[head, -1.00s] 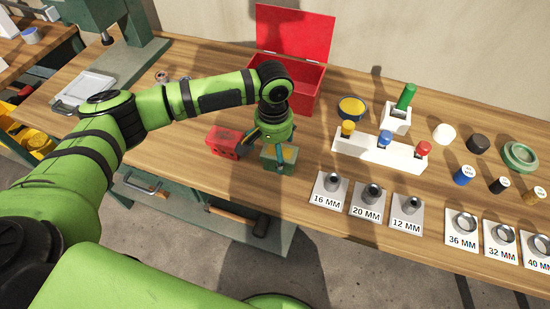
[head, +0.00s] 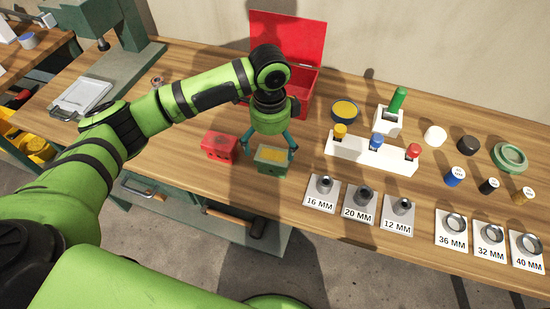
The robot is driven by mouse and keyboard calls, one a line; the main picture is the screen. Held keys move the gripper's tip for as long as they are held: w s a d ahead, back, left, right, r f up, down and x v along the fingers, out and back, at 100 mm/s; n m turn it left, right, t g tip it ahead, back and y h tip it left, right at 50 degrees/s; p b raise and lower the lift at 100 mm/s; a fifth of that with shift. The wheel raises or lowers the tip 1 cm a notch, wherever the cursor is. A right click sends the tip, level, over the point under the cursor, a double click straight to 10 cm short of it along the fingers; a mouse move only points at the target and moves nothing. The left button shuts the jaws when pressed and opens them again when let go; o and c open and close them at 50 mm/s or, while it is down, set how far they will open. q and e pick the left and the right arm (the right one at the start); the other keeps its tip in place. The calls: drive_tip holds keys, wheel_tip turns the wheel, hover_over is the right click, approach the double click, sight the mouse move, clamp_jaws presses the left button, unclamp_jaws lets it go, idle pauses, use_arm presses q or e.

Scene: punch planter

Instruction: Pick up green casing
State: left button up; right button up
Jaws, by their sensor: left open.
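The green casing (head: 271,163), a small box with a yellowish top, stands near the table's front edge in the head view. My left gripper (head: 269,146) is directly above and behind it, pointing down. Its teal fingers are spread wide, one to each side of the casing's back part, and nothing is held. I cannot tell whether the fingers touch the casing. My right gripper is not in view.
A red casing (head: 219,145) stands close on the left. An open red toolbox (head: 302,85) is behind the gripper. A white holder (head: 370,156) with coloured pegs and labelled metal punches (head: 364,195) are on the right.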

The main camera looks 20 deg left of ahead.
sight(272, 159)
use_arm(q)
drive_tip(key=shift+r+m, duration=0.1)
drive_tip(key=shift+m, duration=0.7)
drive_tip(key=f+p, duration=0.1)
drive_tip(key=f, duration=0.2)
drive_tip(key=f+p, duration=0.2)
drive_tip(key=f, duration=0.1)
drive_tip(key=shift+s+d+f, duration=0.1)
drive_tip(key=shift+s+f, duration=0.05)
drive_tip(key=shift+s, duration=0.05)
drive_tip(key=shift+f, duration=0.4)
drive_tip(key=shift+w, duration=0.1)
drive_tip(key=c, duration=1.7)
